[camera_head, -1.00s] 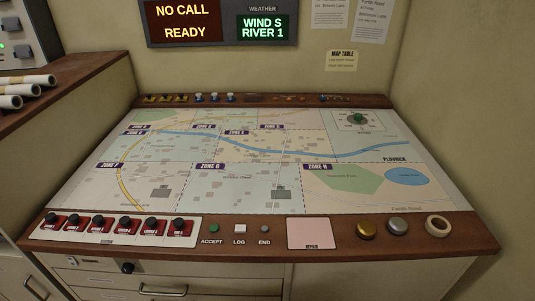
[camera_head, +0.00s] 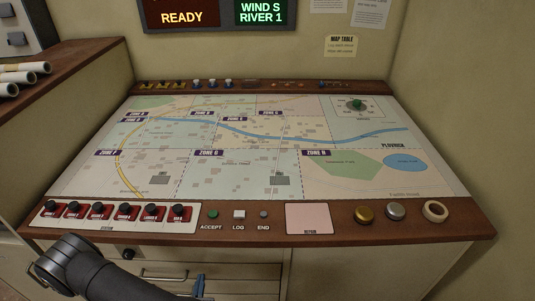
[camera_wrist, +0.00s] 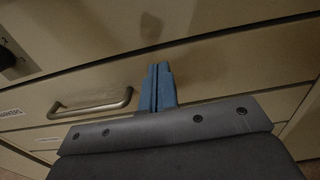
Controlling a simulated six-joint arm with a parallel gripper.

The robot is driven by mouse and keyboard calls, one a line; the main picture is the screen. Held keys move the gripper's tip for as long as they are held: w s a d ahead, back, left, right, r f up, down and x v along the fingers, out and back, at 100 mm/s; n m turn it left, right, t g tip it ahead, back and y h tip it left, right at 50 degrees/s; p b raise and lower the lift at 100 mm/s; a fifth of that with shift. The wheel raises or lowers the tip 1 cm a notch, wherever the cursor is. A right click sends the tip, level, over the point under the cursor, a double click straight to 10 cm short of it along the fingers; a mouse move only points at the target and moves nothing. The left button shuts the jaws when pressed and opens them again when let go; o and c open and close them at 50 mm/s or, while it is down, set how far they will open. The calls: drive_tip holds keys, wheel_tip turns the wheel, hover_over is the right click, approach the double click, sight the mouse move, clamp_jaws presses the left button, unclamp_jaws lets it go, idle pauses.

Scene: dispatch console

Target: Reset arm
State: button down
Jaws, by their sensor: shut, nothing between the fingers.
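My arm reaches in from the bottom left of the head view, in front of the cabinet below the map table (camera_head: 260,224). My gripper (camera_wrist: 158,70) shows in the wrist view with its two blue fingers together and nothing between them. It points at the cream drawer fronts (camera_wrist: 225,68), to the right of a metal drawer handle (camera_wrist: 91,104). In the head view a blue part of my gripper (camera_head: 198,286) shows at the bottom edge, below the table edge and right of a drawer handle.
Paper rolls (camera_head: 22,72) lie on the left shelf.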

sight(203, 264)
drive_tip(key=shift+w, duration=0.6)
drive_tip(key=shift+s, duration=5.85)
drive_tip(key=shift+w, duration=6.95)
drive_tip(key=shift+s, duration=0.15)
drive_tip(key=s, duration=1.1)
drive_tip(key=shift+w, duration=0.2)
